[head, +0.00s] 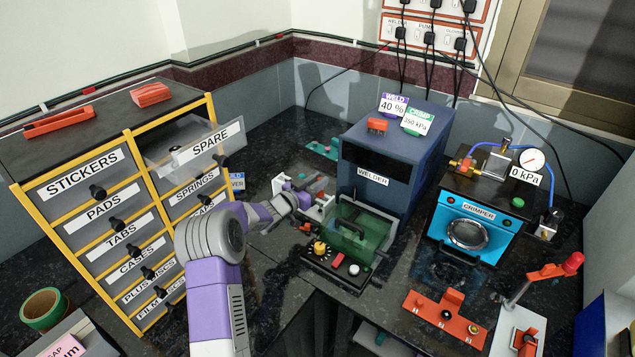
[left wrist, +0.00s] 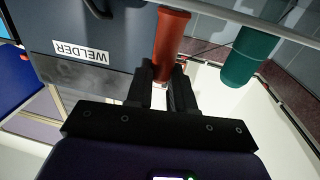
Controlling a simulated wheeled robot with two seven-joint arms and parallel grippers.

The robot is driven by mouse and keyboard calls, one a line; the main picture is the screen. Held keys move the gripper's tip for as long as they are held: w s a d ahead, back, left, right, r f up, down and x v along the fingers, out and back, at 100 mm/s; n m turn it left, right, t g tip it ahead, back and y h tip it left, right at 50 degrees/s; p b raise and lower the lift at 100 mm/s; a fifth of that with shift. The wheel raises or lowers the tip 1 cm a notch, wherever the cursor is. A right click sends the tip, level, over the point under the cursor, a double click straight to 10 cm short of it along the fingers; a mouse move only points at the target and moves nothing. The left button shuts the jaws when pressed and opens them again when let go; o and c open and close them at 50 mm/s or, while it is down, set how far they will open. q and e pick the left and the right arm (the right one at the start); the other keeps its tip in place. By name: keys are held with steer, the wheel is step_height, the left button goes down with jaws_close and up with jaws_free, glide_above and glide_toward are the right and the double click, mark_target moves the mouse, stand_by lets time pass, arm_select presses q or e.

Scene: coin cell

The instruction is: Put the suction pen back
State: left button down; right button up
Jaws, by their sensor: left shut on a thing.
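My left gripper (left wrist: 164,78) is shut on a red-orange cylinder, which I take to be the suction pen (left wrist: 172,42). The pen sticks out beyond the fingertips in the left wrist view, and its lower part is hidden between the fingers. In the head view my left arm reaches to the left of the welder (head: 350,190), by a small white fixture (head: 325,208). The fingers and pen are small and hard to make out there. I cannot identify a holder for the pen. My right gripper is not in view.
A green cylinder (left wrist: 250,57) stands near the pen in the left wrist view. The yellow-framed drawer cabinet (head: 130,220) is at the left, its SPARE drawer (head: 190,150) pulled out. The crimper (head: 470,225) and a red-knobbed lever (head: 545,275) stand at the right.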

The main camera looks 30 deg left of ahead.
arm_select(q)
steer(key=shift+f, duration=0.25)
steer(key=c, duration=1)
jaws_free()
steer(key=shift+r, duration=0.1)
steer(key=shift+r, duration=0.1)
steer(key=shift+r+p, duration=0.3)
steer(key=p+v, duration=0.1)
steer(key=v, duration=1.1)
steer(key=shift+f, duration=0.15)
